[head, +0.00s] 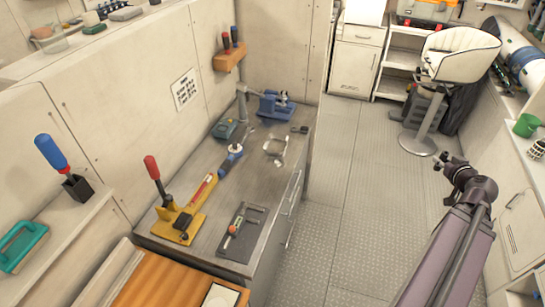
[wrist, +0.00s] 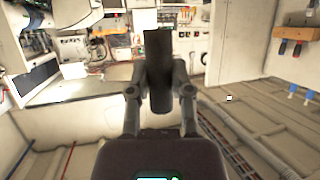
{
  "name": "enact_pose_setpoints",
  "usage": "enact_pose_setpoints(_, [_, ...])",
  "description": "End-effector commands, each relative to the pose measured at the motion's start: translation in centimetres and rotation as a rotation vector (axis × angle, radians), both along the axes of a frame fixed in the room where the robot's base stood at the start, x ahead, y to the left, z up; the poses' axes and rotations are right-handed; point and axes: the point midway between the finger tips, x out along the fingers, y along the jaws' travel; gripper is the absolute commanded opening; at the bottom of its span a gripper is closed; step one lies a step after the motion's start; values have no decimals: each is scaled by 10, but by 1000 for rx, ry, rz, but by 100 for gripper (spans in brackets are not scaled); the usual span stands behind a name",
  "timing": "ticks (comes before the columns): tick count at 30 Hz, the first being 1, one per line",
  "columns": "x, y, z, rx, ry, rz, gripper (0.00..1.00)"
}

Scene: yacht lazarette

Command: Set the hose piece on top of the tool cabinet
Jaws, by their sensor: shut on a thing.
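In the wrist view my gripper (wrist: 160,88) is shut on a dark, tube-like hose piece (wrist: 158,50). The piece stands roughly upright in the picture between the two fingers, and its upper end sticks out above them. In the head view my arm reaches up from the lower right, over the floor; the hose piece cannot be made out there. A pale drawer cabinet (head: 355,62) stands at the back, with a white object on its top. A metal-topped bench cabinet (head: 190,165) with handled front stands at the left. I cannot tell which is the tool cabinet.
The bench top carries a yellow tool (head: 180,222), a dark tray (head: 240,232) and a blue vise (head: 275,105). A white seat (head: 462,52) on a pedestal stands at the back right. The grey floor (head: 350,190) between is clear.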

Motion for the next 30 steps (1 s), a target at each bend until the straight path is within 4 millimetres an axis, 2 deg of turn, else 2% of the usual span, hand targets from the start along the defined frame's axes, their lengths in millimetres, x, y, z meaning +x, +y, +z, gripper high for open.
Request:
enact_pose_setpoints(8, [6, 7, -2, 0, 0, 15, 0])
enact_pose_setpoints(14, [27, 18, -13, 1, 2, 64, 0])
enact_pose_setpoints(17, [45, 28, -22, 2, 3, 108, 0])
enact_pose_setpoints(23, [94, 62, -47, 1, 7, 231, 0])
enact_pose_setpoints(30, [155, 118, -77, 3, 10, 401, 0])
